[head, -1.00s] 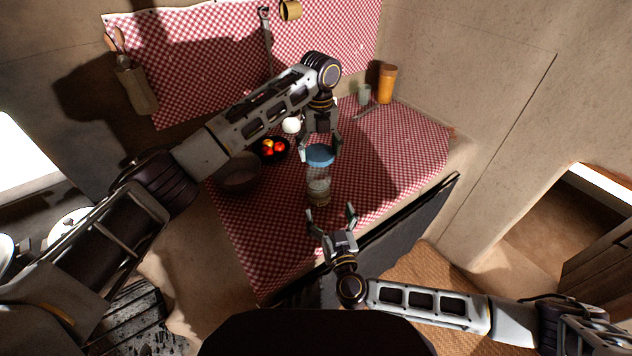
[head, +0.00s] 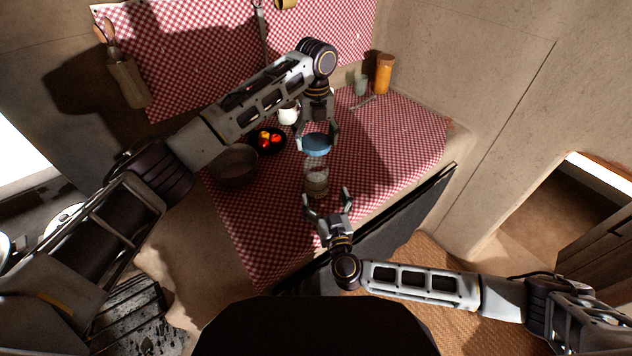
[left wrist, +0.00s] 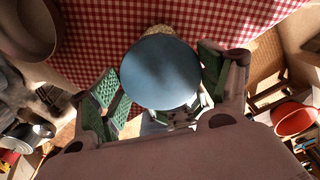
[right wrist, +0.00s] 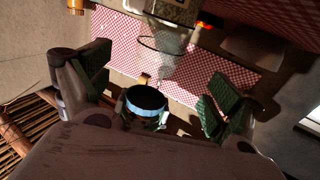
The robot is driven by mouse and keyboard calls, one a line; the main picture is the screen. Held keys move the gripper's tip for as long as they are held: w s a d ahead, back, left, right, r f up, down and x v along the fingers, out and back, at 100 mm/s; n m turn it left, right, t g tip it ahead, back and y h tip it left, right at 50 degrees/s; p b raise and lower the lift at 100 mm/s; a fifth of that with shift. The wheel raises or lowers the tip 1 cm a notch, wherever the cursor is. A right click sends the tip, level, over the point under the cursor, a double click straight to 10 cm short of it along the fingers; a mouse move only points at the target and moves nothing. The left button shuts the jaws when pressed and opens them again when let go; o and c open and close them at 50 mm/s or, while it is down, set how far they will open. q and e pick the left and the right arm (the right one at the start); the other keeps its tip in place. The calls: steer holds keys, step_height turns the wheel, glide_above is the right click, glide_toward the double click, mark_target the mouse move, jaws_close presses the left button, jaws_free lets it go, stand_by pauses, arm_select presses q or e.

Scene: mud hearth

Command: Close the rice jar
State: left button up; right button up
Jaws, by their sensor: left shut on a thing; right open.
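The rice jar (head: 316,183) is clear glass with pale rice in its lower part. It stands upright near the table's front edge, its mouth open. The round blue lid (head: 316,143) is above the jar, with a gap between them. My left gripper (head: 317,148) is shut on the lid from above; the lid's top fills the middle of the left wrist view (left wrist: 160,72). In the right wrist view the lid's dark underside (right wrist: 146,100) and the jar (right wrist: 168,40) show apart. My right gripper (head: 328,198) is open and empty, just in front of the jar.
A dark bowl (head: 233,165) and a black dish of red and orange fruit (head: 268,142) stand left of the jar. A white pot (head: 288,113) is behind. An orange canister (head: 384,74) and a small cup (head: 361,85) stand at the back. The checked cloth (head: 400,140) is mostly clear at right.

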mark_target(319, 179)
steer(key=shift+x, duration=5.05)
steer(key=shift+c, duration=0.2)
steer(key=c, duration=1.5)
arm_select(q)
steer(key=shift+f, duration=2.45)
